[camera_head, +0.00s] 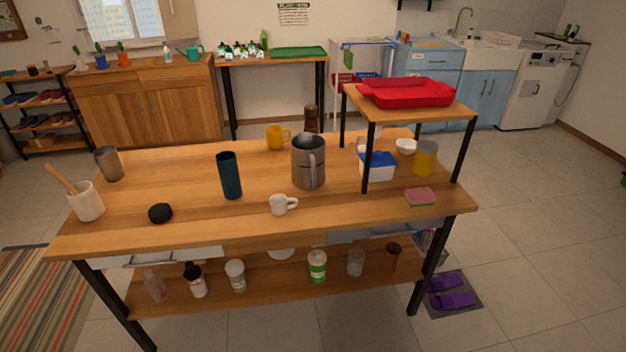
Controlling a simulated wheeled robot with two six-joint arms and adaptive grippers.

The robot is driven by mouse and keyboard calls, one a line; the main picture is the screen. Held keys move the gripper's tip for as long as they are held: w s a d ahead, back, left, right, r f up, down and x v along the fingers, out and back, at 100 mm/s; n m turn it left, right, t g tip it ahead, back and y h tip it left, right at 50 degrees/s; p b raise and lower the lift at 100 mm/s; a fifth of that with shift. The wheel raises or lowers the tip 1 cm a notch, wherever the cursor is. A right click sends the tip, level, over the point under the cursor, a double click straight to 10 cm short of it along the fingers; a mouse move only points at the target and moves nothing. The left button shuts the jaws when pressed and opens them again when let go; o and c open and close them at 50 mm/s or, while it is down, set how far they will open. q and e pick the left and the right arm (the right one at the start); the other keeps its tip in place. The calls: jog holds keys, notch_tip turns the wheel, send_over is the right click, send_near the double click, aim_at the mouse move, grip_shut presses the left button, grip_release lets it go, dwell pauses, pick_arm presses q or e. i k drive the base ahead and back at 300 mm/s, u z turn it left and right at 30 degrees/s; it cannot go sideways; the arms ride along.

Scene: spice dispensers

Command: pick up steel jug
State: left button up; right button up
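The steel jug (308,165) stands upright near the middle of the wooden table (190,190). It is a grey metal cylinder, and its handle faces toward me, slightly to the right. Neither of my grippers shows in the head view, and nothing touches the jug from my side.
A white mug (282,204) stands in front of the jug, a dark tumbler (229,176) to its left. A yellow mug (275,138) and a brown bottle (311,119) stand behind. A raised shelf with a red tray (408,93) is to the right.

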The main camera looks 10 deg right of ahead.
aim_at(308, 150)
jog(key=u, duration=0.25)
jog(key=i, duration=1)
jog(key=u, duration=0.4)
